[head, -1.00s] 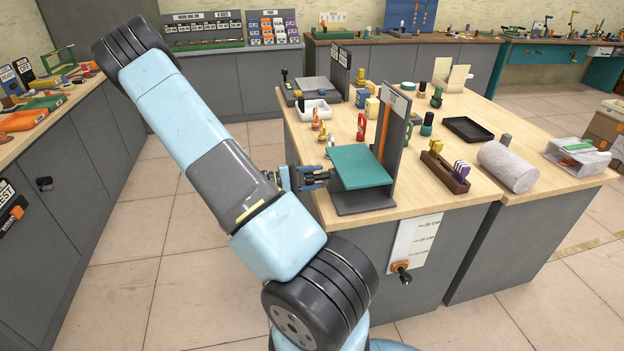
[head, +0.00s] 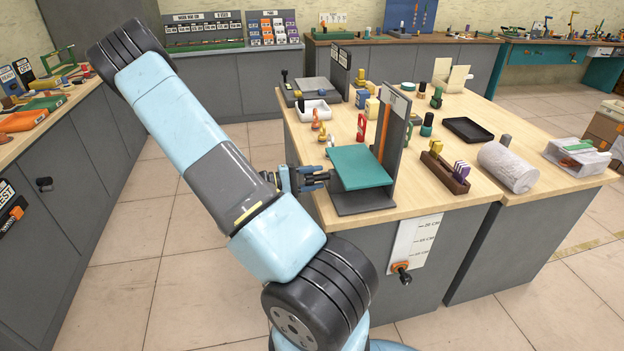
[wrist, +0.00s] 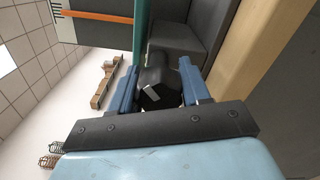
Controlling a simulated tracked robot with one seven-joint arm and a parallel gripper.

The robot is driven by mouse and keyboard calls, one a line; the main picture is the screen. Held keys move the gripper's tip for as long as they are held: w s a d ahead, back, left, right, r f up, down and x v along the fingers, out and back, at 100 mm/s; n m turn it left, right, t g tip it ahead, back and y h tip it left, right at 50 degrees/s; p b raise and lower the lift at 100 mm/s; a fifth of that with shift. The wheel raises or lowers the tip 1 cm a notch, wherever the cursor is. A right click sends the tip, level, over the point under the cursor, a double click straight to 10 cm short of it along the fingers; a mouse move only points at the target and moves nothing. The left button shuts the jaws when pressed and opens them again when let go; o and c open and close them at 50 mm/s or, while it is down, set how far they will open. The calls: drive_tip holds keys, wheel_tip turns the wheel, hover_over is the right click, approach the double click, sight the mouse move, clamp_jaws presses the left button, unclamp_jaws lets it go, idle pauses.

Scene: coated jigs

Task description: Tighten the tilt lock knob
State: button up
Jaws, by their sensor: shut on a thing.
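The tilt lock knob (wrist: 160,88) is black with a pale mark on its face. It sits at the side of the tilt stand, whose teal plate (head: 358,167) is mounted over a dark grey base (head: 365,203). My gripper (head: 326,181) reaches the stand from the left at the bench edge. In the wrist view its two blue fingers (wrist: 160,90) lie on either side of the knob and are shut on it. In the head view the knob is mostly hidden between the fingers. The teal plate looks slightly tilted.
The stand's grey upright with an orange strip (head: 384,125) rises behind the plate. A red tag-like item (head: 361,127) and an orange item (head: 315,118) stand nearby. A wooden holder with purple pieces (head: 446,172) is to the right. Floor to the left is clear.

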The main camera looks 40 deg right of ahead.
drive_tip(key=shift+w, duration=0.1)
idle(0.4)
drive_tip(key=o, duration=0.8)
drive_tip(key=shift+f, duration=0.1)
drive_tip(key=shift+c, duration=0.2)
drive_tip(key=shift+o, duration=1.2)
drive_tip(key=shift+a, duration=0.1)
drive_tip(key=v, duration=1.3)
drive_tip(key=shift+a, duration=0.3)
drive_tip(key=shift+w, duration=0.15)
